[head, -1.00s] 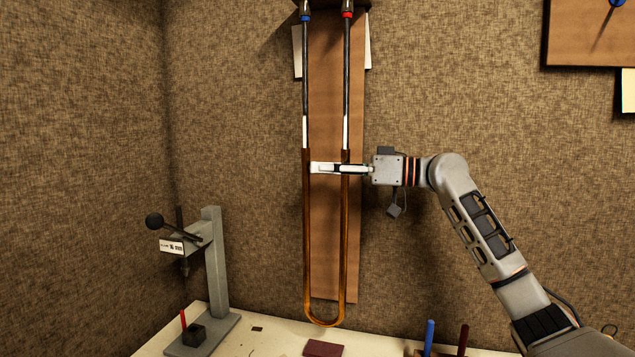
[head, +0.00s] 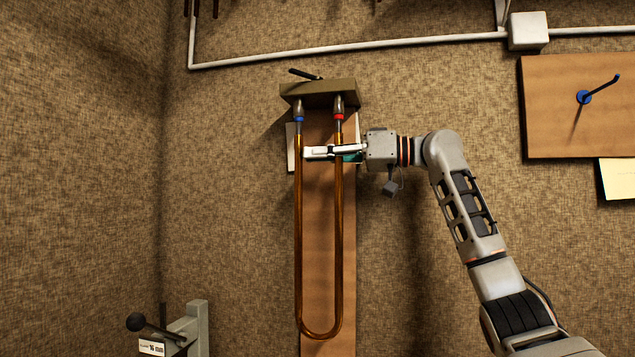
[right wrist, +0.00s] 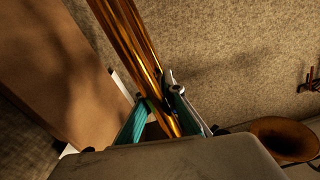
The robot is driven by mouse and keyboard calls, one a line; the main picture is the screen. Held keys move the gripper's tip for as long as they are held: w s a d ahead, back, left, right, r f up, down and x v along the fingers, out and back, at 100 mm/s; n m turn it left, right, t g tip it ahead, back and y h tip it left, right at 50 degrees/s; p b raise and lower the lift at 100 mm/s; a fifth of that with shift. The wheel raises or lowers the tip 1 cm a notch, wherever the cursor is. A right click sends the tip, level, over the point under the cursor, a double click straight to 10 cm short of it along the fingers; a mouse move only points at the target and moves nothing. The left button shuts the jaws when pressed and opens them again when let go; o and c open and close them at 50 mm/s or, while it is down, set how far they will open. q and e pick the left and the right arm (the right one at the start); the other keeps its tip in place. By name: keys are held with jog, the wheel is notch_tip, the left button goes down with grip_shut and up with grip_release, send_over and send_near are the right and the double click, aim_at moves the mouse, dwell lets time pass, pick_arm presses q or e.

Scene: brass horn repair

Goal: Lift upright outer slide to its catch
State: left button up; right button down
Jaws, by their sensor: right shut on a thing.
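The outer slide (head: 298,240) is a long U-shaped brass tube hanging upright, bend down, in front of a wooden board (head: 320,250). Its upper ends are close under a blue ring (head: 299,119) and a red ring (head: 339,117) below a dark holder block (head: 318,93). I cannot tell whether they touch. My right gripper (head: 342,152) comes from the right and is shut on the slide near its top. In the right wrist view its teal-padded fingers are on either side of the brass tube (right wrist: 145,60). My left gripper is not in view.
A grey stand with a black-knobbed lever (head: 190,328) is at lower left. A wooden panel with a blue hook (head: 550,125) hangs on the right wall. A pale conduit (head: 400,45) runs above. A brass bell (right wrist: 285,138) shows in the right wrist view.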

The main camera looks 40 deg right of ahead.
notch_tip(320, 180, up, 3)
jog(key=shift+f, duration=0.2)
jog(key=shift+s+r, duration=0.1)
jog(key=shift+r, duration=0.2)
jog(key=shift+d, duration=0.1)
jog(key=c, duration=2.1)
grip_release()
jog(key=shift+c, duration=0.2)
jog(key=shift+f, duration=0.1)
jog(key=v, duration=1.1)
jog(key=shift+s+d, duration=0.3)
